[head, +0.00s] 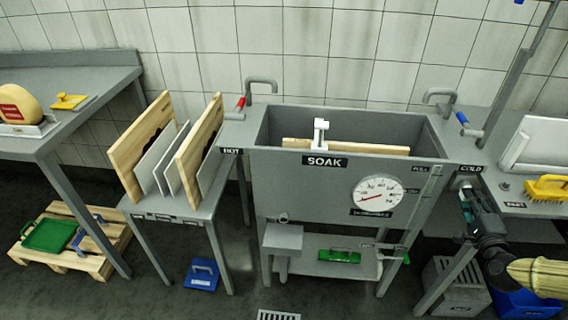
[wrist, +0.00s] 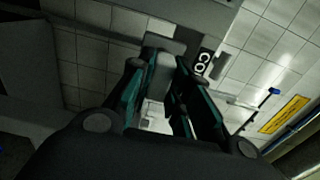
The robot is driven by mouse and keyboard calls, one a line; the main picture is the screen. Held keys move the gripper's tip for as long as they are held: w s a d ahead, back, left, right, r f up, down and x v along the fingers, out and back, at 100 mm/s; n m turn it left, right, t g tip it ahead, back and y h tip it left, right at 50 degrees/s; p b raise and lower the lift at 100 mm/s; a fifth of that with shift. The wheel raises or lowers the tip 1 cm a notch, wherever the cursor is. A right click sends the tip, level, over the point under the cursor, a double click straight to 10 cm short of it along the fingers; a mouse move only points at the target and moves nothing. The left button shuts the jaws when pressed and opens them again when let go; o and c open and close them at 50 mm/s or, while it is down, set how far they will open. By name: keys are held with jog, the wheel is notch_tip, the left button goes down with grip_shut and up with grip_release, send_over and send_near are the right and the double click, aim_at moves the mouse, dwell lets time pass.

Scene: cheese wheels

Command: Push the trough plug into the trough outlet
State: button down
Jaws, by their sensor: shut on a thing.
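The trough (head: 310,185) is a grey basin marked SOAK, with boards standing in it. A small ring-shaped fitting (head: 283,217) shows low on its front left, above a grey box; I cannot tell if it is the outlet or the plug. My gripper (head: 466,195) is at the right, just below the COLD label and well apart from that fitting. In the wrist view my gripper (wrist: 165,58) is shut on a grey block-like thing (wrist: 165,43) at its fingertips. I cannot tell whether this is the plug. My fingers partly hide it.
A dial (head: 377,193) is on the trough front. A lower shelf (head: 320,265) holds a green brush (head: 340,257). A rack of boards (head: 172,150) stands left. A brush with a yellow body (head: 546,188) lies right. A grey crate (head: 455,285) is below my gripper.

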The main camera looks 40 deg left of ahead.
jog(key=shift+s+d, duration=0.15)
jog(key=shift+s, duration=0.05)
jog(key=shift+s+d, duration=0.15)
jog(key=shift+s, duration=0.1)
jog(key=shift+v, duration=1.95)
jog(key=shift+v, duration=1.45)
